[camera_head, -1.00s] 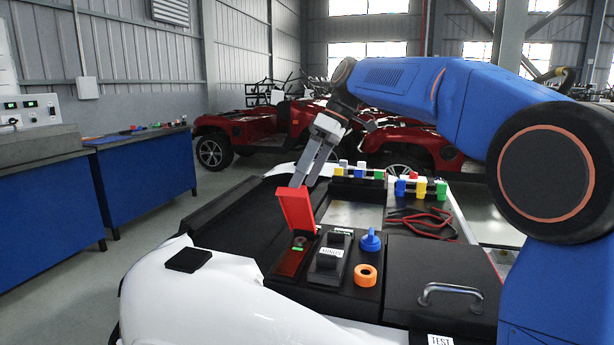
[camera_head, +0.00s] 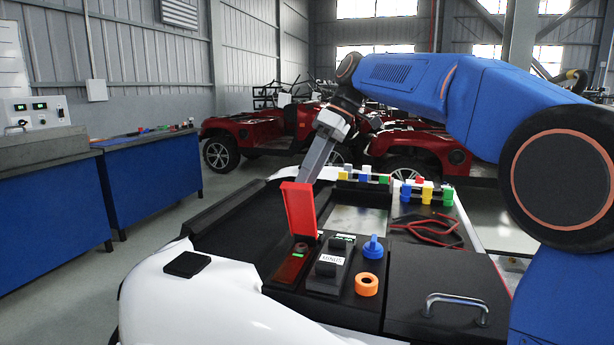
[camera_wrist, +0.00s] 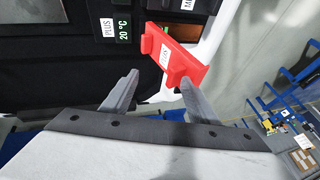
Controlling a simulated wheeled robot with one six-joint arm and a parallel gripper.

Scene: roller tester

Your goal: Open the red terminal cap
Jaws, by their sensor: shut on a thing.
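The red terminal cap (camera_head: 299,208) stands raised, nearly upright, above the red terminal base (camera_head: 290,268) on the black panel. In the wrist view the cap (camera_wrist: 172,58) carries a white label and sits at the fingertips. My gripper (camera_head: 305,178) comes down from behind and is at the cap's upper edge. In the wrist view my gripper (camera_wrist: 158,82) has its two grey fingers spread apart, with the cap's lower tab near the right fingertip. The exact contact is hard to see. A small green display (camera_head: 299,255) shows at the base.
A black terminal cover labelled MINUS (camera_head: 329,268) is right of the red base. A black lid with a metal handle (camera_head: 458,300) is at right. Red cables (camera_head: 425,230) lie behind.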

